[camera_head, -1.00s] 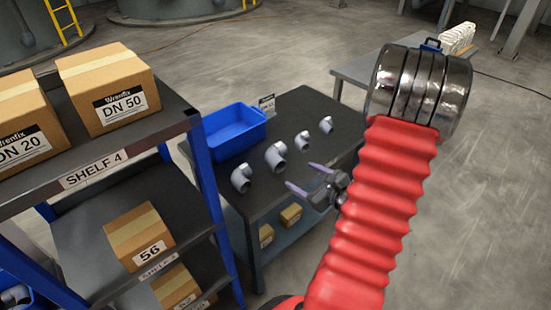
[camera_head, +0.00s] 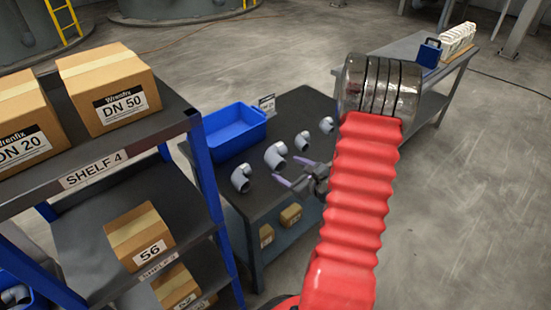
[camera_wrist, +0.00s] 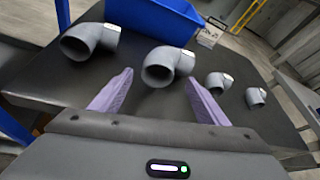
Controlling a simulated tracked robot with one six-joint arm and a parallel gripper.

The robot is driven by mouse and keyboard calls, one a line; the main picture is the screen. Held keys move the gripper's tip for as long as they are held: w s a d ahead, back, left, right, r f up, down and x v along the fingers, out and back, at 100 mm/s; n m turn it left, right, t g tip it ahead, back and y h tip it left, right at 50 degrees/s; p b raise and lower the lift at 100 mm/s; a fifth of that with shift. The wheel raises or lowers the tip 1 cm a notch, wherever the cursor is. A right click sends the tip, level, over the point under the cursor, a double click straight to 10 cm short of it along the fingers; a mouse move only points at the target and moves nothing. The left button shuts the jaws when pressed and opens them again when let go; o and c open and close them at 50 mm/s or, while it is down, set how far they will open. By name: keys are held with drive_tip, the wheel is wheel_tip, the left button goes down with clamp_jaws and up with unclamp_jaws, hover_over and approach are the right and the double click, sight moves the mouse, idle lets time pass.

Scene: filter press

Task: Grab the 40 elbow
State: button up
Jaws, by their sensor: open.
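Several grey pipe elbows of graded size lie in a row on the dark table. The nearest and largest-looking (camera_head: 241,178) is at the row's left end. The second elbow (camera_head: 276,155) comes after it, then two smaller ones, the third (camera_head: 304,141) and the fourth (camera_head: 326,125). No size marking is readable, so I cannot tell which is the 40. My gripper (camera_head: 285,169) is open and empty, close to the second elbow. In the wrist view, the second elbow (camera_wrist: 165,66) appears between and just beyond the fingertips; contact is not visible.
A blue bin (camera_head: 235,130) stands behind the elbows, with a small sign (camera_head: 267,104) by it. Shelving with cartons (camera_head: 108,88) rises at the left. Another table (camera_head: 408,52) is at the back right. Small cartons sit below the dark table.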

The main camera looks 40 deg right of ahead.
sight(280, 166)
drive_tip(key=shift+w, duration=0.1)
drive_tip(key=shift+x, duration=2.65)
drive_tip(key=shift+a+f, duration=0.1)
drive_tip(key=shift+a, duration=0.1)
drive_tip(key=shift+c, duration=0.6)
drive_tip(key=c, duration=1.2)
